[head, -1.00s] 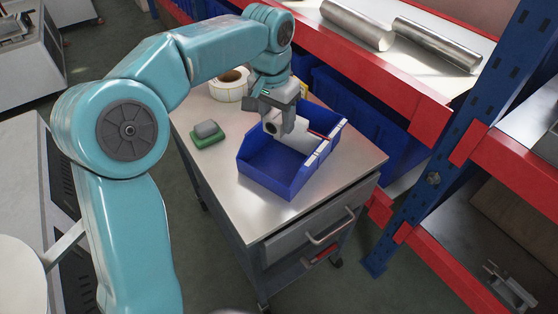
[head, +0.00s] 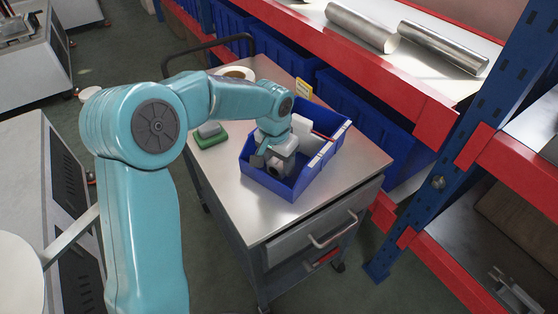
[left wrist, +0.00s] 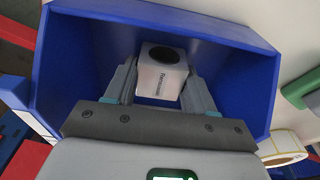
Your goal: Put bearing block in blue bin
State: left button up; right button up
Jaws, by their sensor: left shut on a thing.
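The bearing block is a small white block with a dark round hole and printed lettering, clearest in the left wrist view (left wrist: 161,82). My left gripper (head: 274,163) is shut on it, with one finger on each side. The blue bin (head: 271,184) stands on the steel top of a cart in the head view. The gripper and block are down inside the bin's front part, between its walls. Whether the block touches the bin floor cannot be told. My right gripper is not in view.
A green sponge-like item with a grey top (head: 211,134) lies left of the bin. A label roll (head: 237,73) sits behind. Red-edged shelving stands close on the right. The cart top's front is clear.

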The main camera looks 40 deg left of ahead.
aim_at(276, 164)
pick_arm(q)
jog(key=shift+w+f, duration=0.1)
jog(key=shift+f, duration=0.15)
jog(key=o, duration=1.1)
jog(key=shift+o, duration=0.2)
jog(key=shift+r, duration=0.15)
jog(key=shift+r, duration=0.45)
notch_tip(276, 164, up, 11)
jog(key=s, duration=0.1)
jog(key=shift+s+r+p, duration=0.15)
jog(key=shift+s+p, duration=0.1)
jog(key=shift+p, duration=0.15)
